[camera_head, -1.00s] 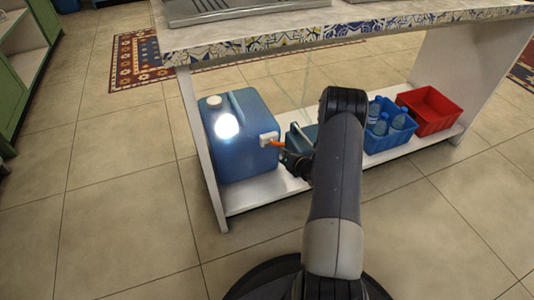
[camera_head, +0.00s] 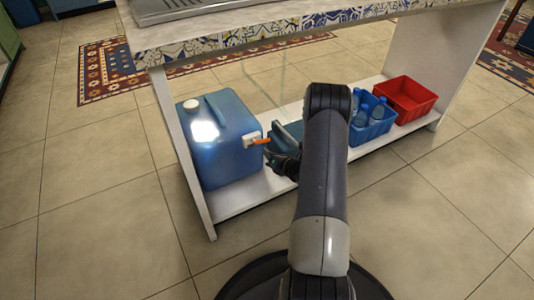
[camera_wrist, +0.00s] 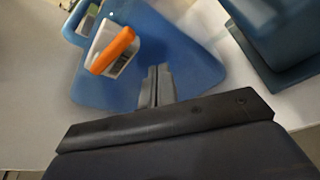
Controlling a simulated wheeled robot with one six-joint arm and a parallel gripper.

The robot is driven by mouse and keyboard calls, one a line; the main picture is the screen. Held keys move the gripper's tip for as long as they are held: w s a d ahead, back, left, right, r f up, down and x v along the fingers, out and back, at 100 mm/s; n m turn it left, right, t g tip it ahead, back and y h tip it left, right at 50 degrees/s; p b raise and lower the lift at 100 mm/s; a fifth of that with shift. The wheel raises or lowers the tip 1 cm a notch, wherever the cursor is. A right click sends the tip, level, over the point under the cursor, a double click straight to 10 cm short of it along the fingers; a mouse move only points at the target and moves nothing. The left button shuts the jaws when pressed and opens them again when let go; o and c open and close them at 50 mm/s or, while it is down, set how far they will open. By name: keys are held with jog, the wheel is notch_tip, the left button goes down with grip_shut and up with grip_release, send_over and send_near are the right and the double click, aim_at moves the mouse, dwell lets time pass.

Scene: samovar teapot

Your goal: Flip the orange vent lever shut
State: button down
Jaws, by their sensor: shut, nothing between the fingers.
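The orange vent lever (camera_head: 261,141) sits on a white mount (camera_head: 250,139) on the right side of a blue jerrycan (camera_head: 215,160). In the wrist view the lever (camera_wrist: 113,50) lies slantwise across the white mount (camera_wrist: 126,57), on the blue jerrycan wall (camera_wrist: 185,62). In the head view it sticks out to the right from the mount. My gripper (camera_wrist: 158,70) is shut and empty, with its fingertips below and right of the lever in the wrist view. A gap shows between them. In the head view the fingertips are hard to make out beside my arm.
The jerrycan stands on a low white shelf (camera_head: 228,206) under a table with a tiled edge (camera_head: 290,33). A blue container (camera_head: 290,133) is right of the jerrycan, partly hidden by my arm. A blue crate of bottles (camera_head: 378,125) and a red crate (camera_head: 407,97) stand farther right.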

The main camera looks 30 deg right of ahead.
jog(key=a+p+v, duration=0.2)
jog(key=p+v, duration=0.2)
jog(key=v, duration=0.5)
jog(key=shift+s+d, duration=0.35)
jog(key=shift+s, duration=0.2)
